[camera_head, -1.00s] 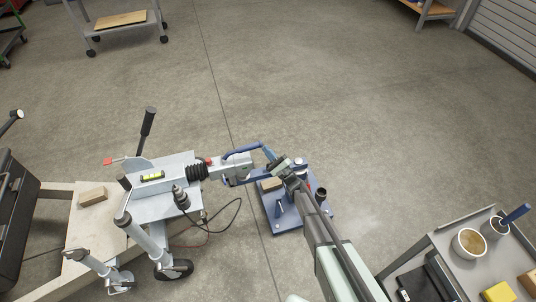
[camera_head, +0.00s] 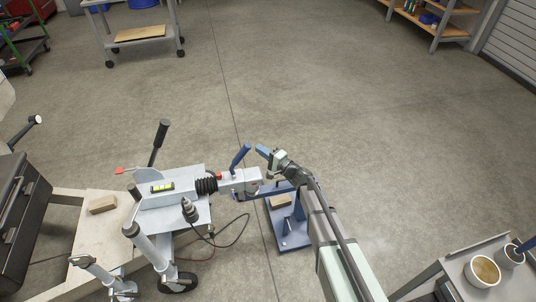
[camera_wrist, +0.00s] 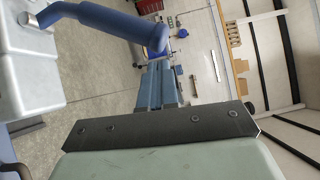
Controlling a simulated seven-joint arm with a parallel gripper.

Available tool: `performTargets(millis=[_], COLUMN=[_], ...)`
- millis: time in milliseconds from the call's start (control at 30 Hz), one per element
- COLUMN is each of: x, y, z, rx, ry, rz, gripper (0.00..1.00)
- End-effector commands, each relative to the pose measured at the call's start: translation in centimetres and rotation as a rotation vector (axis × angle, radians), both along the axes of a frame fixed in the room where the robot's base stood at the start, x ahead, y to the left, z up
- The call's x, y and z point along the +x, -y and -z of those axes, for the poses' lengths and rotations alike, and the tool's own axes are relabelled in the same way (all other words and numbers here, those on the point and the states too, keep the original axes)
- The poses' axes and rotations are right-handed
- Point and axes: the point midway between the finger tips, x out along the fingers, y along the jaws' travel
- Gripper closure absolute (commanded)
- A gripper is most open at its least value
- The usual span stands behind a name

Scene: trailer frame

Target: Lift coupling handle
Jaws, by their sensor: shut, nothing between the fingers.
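The blue coupling handle (camera_head: 240,157) stands tilted up from the grey coupling head (camera_head: 240,182) at the end of the trailer frame. In the wrist view the handle (camera_wrist: 105,20) runs across the top left, and its rounded end lies just beyond the fingertips. My gripper (camera_head: 263,151) is just right of the handle, with a small gap seen from the head camera. The blue fingers are together in the wrist view (camera_wrist: 160,72) and hold nothing. Whether they touch the handle's end is unclear in the wrist view.
A blue stand (camera_head: 290,236) with a small wooden block (camera_head: 280,201) is below my arm. A black lever (camera_head: 159,140) rises from the trailer frame, left of the coupling. A grey cart with cups (camera_head: 484,270) stands at lower right.

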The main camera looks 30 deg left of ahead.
Motion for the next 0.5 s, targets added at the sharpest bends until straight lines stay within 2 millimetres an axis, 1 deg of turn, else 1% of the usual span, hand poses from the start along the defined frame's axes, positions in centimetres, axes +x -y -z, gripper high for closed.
performTargets(millis=[33,133,500], x=[-0.32,-0.65,-1.15], y=[-0.20,-0.55,-1.19], z=[-0.43,-0.79,-1.18], rx=[-0.014,-0.038,-0.069], ry=[0.016,0.040,0.071], rz=[0.000,0.000,-0.002], gripper=[1.00,1.00,1.00])
